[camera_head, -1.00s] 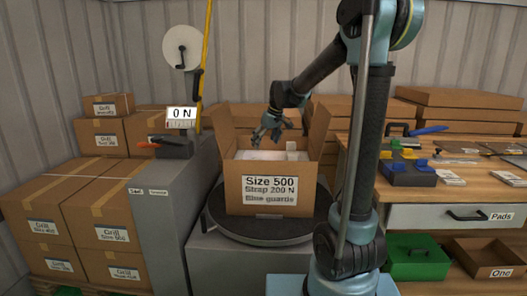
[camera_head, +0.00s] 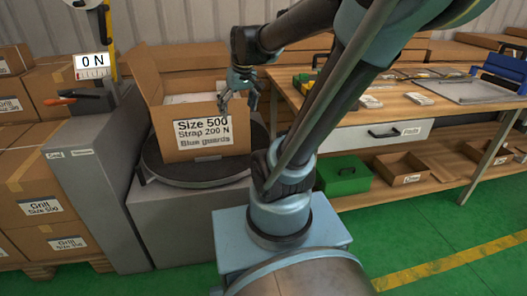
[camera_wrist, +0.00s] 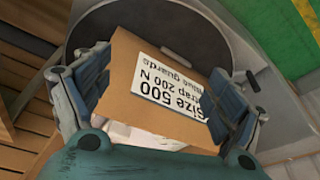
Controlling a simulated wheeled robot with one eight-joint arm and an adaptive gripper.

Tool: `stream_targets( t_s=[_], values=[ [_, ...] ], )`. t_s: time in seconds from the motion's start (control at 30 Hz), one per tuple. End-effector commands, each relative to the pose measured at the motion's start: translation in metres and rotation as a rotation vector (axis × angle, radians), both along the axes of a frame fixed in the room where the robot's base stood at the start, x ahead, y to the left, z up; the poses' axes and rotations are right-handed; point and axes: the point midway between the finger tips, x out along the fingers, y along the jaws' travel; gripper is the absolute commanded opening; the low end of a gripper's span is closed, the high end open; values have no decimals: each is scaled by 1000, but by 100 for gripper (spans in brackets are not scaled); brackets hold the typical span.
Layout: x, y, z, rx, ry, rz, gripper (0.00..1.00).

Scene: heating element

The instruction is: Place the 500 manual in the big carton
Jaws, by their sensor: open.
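The big carton (camera_head: 205,142) stands open on a dark round turntable (camera_head: 185,174), with its flaps up. Its label reads "Size 500, Strap 200 N, Blue guards". Something white (camera_head: 190,98) shows inside it. My gripper (camera_head: 238,106) is open and points down near the carton's right side. In the wrist view my gripper (camera_wrist: 152,100) shows nothing held, and the carton (camera_wrist: 133,98) lies below, its label upside down. Small piles of pale booklets, one left (camera_head: 370,101) and one right (camera_head: 419,98), lie on the wooden table; I cannot read which is the 500 manual.
The wooden table (camera_head: 390,112) stands to the right, with a drawer, a blue-clipped board (camera_head: 470,92) and a green box (camera_head: 343,174) below. Grill cartons (camera_head: 45,170) are stacked at left beside a grey cabinet (camera_head: 95,195). The green floor at front right is clear.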

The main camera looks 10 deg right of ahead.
Motion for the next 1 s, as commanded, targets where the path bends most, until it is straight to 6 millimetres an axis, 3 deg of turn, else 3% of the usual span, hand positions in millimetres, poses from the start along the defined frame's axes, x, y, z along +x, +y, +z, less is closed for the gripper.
stream_targets(
  t_s=[0.03, 0.3, 0.5, 0.7, 1.0],
  values=[
    [-17, -8, -8, -5, 6, -30, 86],
    [-93, -40, -56, -22, 42, -186, 86],
    [-131, -54, -88, -34, 61, -275, 86],
    [-145, -60, -100, -38, 68, -309, 86],
    [-145, -60, -101, -38, 68, -310, 86]
  ],
)
